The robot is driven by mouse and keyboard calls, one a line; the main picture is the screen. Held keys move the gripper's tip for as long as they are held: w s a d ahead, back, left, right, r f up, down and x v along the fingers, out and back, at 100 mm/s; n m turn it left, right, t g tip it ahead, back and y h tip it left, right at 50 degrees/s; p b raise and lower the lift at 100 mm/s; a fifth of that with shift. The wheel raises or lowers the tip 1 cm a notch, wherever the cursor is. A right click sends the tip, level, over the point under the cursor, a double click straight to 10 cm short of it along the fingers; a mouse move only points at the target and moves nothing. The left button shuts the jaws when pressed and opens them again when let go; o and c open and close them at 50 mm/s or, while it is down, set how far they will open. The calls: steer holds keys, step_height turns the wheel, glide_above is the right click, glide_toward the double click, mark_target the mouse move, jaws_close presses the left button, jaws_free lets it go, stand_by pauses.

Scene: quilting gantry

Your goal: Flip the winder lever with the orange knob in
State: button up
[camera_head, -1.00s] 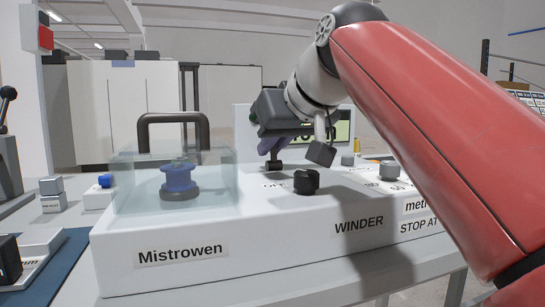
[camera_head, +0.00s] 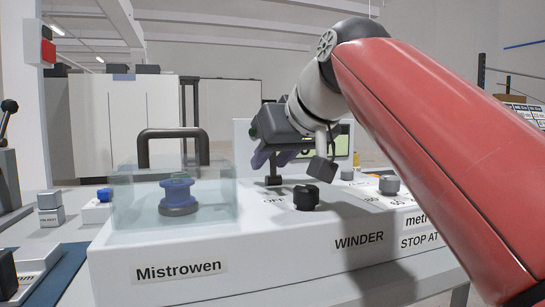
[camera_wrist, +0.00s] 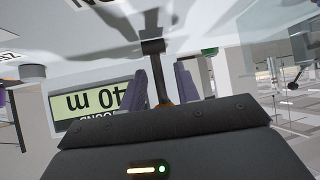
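The winder lever (camera_wrist: 159,78) is a dark stem rising from a black base (camera_wrist: 152,47) on the white machine (camera_head: 345,238). In the wrist view a little orange-brown of its knob (camera_wrist: 169,101) shows at my gripper's body; the rest is hidden. My gripper (camera_wrist: 161,70) has its two purple fingers apart, one on each side of the stem. I see no clear grip on it; contact with the right finger cannot be told. In the head view my gripper (camera_head: 272,160) is low over the machine's back, above the black base, and the knob is hidden.
A black dial (camera_head: 306,198) stands just in front of the lever, and a grey dial (camera_head: 389,185) is to the right. A clear cover (camera_head: 130,205) with a black handle (camera_head: 172,133) encloses a blue spool (camera_head: 178,192) on the left. A display (camera_wrist: 95,103) is close behind my gripper.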

steer(key=p+v, duration=0.1)
steer(key=v, duration=0.6)
steer(key=shift+s+d+r, duration=0.1)
steer(key=shift+s+r, duration=0.05)
steer(key=shift+s, duration=0.05)
